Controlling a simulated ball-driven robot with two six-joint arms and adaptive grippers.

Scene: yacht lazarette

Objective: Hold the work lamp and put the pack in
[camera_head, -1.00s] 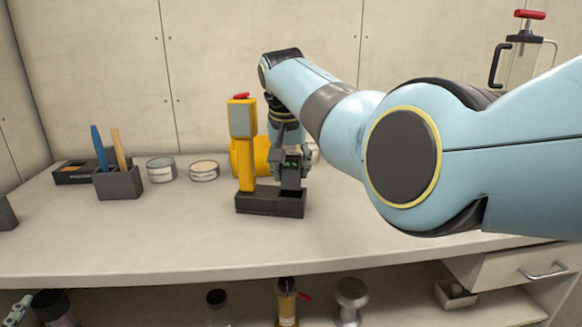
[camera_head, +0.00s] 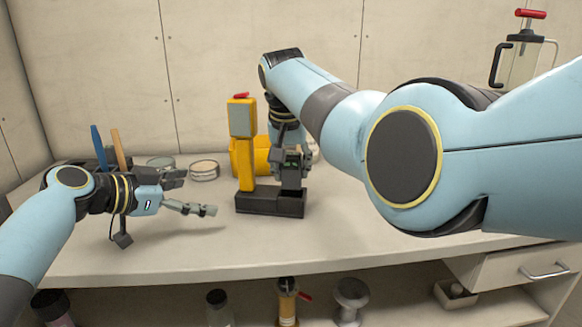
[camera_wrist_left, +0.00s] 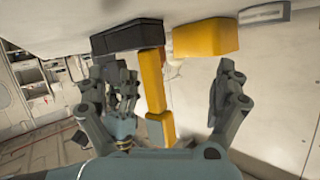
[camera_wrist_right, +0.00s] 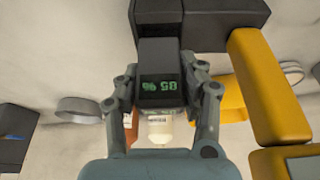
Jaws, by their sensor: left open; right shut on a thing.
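The work lamp stands upright on the bench, a yellow post (camera_head: 245,165) with a grey head, red top and long dark base (camera_head: 258,202). It also shows upside down in the left wrist view (camera_wrist_left: 152,80) and at the right of the right wrist view (camera_wrist_right: 268,85). My right gripper (camera_head: 290,165) is shut on the pack (camera_wrist_right: 160,60), a dark block with a green display, over the base's right part. The pack's far end meets the dark base; I cannot tell how deep it sits. My left gripper (camera_head: 195,192) is open and empty, left of the lamp, fingers pointing towards it.
A yellow object (camera_head: 262,150) stands behind the lamp. Two round tins (camera_head: 204,170) and a dark holder with blue and orange handles (camera_head: 117,150) are at the back left, partly behind my left arm. The bench front is clear. Jars stand on the shelf below.

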